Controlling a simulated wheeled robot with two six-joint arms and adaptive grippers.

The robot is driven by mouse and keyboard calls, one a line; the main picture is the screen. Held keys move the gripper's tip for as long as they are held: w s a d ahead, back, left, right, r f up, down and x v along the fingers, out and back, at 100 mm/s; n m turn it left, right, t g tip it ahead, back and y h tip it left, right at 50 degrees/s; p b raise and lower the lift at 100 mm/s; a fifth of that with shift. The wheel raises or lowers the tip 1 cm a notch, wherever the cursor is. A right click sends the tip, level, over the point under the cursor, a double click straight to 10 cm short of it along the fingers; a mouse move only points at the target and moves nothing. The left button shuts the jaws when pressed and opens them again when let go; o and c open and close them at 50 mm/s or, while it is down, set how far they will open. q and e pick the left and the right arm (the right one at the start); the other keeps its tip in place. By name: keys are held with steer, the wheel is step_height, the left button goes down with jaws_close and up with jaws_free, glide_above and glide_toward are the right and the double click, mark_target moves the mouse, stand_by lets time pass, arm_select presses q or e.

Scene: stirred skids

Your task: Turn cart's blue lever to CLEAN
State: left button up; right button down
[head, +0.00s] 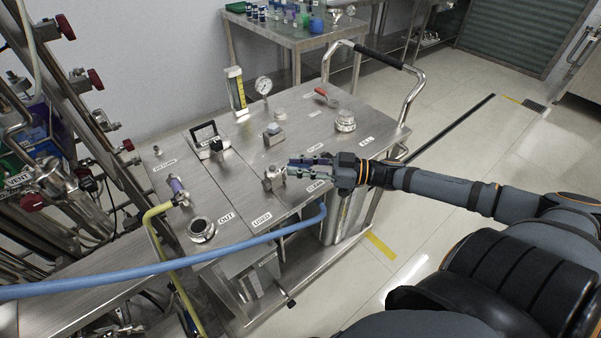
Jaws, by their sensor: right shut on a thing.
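The cart (345,102) is a steel trolley with a flat top that carries valves, a gauge and printed labels. My right gripper (297,169) reaches in from the right, low over the cart top, and is shut on the blue lever beside a steel valve body (273,178). The fingers hide most of the lever, so its exact angle is hard to tell. The CLEAN label (316,186) lies just below the fingers, and the USED label (262,218) lies nearer the front left. My left gripper is not in view.
A blue hose (150,273) crosses from the left to the cart's front. A yellow hose (158,240) bends down at its left end. A pressure gauge (263,86), a black handle (204,131) and a red-handled valve (322,93) stand on top. Pipe racks crowd the left; floor is clear at right.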

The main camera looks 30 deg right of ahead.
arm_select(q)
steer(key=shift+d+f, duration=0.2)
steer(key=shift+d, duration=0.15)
